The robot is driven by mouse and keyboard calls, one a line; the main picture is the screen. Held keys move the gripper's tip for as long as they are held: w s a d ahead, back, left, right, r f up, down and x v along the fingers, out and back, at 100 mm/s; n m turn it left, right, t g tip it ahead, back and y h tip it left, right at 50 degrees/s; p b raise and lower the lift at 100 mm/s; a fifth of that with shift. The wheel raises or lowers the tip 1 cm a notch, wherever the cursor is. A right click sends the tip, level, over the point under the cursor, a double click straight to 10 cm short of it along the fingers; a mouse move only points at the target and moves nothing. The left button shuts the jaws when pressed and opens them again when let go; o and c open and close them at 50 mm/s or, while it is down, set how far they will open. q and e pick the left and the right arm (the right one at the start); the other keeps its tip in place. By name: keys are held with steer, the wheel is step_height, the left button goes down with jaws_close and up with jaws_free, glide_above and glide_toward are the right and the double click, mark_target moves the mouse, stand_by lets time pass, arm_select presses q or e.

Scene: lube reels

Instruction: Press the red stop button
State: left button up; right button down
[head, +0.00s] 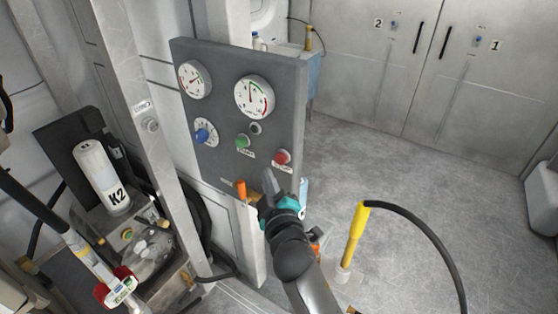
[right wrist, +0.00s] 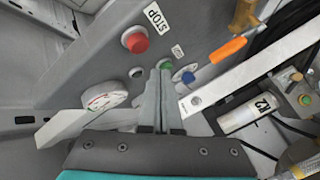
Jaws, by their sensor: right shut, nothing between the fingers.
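The red stop button (head: 282,157) sits at the lower right of the grey control panel (head: 285,100). In the right wrist view the red button (right wrist: 136,41) is at the upper left, beside a STOP label (right wrist: 155,17). My right gripper (head: 268,180) is just below and left of the button in the head view, apart from it. In the right wrist view its fingers (right wrist: 161,80) are together and empty, with the tips near the green button (right wrist: 166,65). My left gripper is not in view.
The panel also carries two gauges (head: 253,97), a blue knob (head: 202,136) and a green button (head: 243,141). An orange handle (head: 241,189) is below it. A yellow nozzle (head: 355,235) with a black hose stands at the right. Open floor (head: 400,180) lies beyond.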

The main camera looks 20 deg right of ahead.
steer(key=shift+s+a, duration=0.9)
steer(key=shift+a, duration=0.3)
steer(key=shift+f, duration=0.1)
